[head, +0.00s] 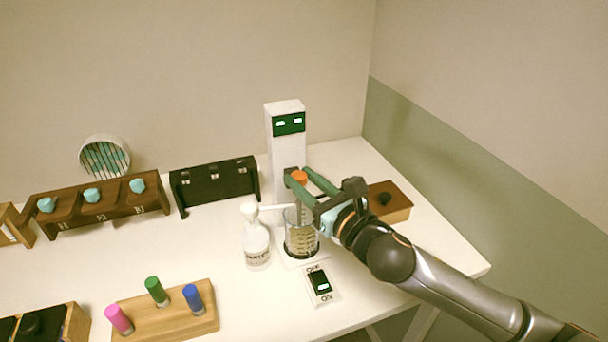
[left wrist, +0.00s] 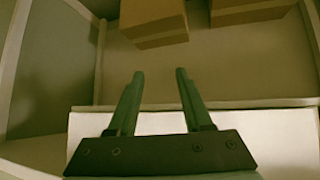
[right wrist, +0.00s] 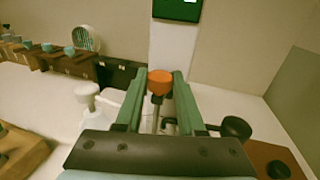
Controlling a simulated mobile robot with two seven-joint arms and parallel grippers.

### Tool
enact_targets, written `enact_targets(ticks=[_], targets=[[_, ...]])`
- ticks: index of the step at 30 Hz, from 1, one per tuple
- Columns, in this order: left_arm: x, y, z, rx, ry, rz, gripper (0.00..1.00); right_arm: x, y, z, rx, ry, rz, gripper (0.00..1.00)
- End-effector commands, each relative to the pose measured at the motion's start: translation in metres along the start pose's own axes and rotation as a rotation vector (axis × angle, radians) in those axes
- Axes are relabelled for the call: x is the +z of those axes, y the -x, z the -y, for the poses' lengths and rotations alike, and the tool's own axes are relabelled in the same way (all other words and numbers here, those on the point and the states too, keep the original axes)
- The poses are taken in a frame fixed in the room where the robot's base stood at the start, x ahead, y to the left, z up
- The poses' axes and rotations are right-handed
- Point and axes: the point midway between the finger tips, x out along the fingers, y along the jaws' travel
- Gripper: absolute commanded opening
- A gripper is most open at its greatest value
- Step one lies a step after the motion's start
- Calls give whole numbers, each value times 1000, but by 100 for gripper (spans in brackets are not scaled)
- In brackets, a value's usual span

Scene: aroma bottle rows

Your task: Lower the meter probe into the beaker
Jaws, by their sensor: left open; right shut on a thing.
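The meter is a white column (head: 286,150) with a green display at the back of the table. The beaker (head: 301,240) is clear with pale contents and stands on a white plate in front of the column. My right gripper (head: 297,177) is shut on the orange-topped probe (head: 299,176), upright over the beaker. The orange top also shows between the fingers in the right wrist view (right wrist: 160,82). The lower end of the probe is hard to make out through the glass. My left gripper (left wrist: 159,72) is open and empty in the left wrist view, away from the beaker.
A white wash bottle (head: 256,243) stands just left of the beaker. An ON/OFF switch (head: 321,284) lies in front. A wooden block with a black knob (head: 393,202) is at right. A black rack (head: 214,184), bottle rack (head: 97,205) and marker block (head: 180,318) stand left.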

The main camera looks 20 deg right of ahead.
Motion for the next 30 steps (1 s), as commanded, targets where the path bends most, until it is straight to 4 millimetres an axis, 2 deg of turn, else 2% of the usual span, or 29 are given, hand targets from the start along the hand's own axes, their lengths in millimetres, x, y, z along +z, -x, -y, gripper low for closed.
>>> enact_targets(ticks=[4, 5, 12, 23, 26, 30], targets=[[0, 0, 0, 0, 0, 0, 50, -1, 0, 0, -1, -1, -5, 0], [0, 0, 0, 0, 0, 0, 50, -1, 0, 0, -1, -1, -5, 41], [0, 0, 0, 0, 0, 0, 50, 0, 0, 0, -1, -1, -3, 68], [0, 0, 0, 0, 0, -1, 50, -1, 5, 0, 0, -1, -3, 69], [2, -2, 0, 0, 0, -1, 50, -2, 17, 0, 0, 0, -4, 69], [6, -6, 0, 0, 0, -1, 50, -3, 44, 0, 1, 2, -6, 69]])
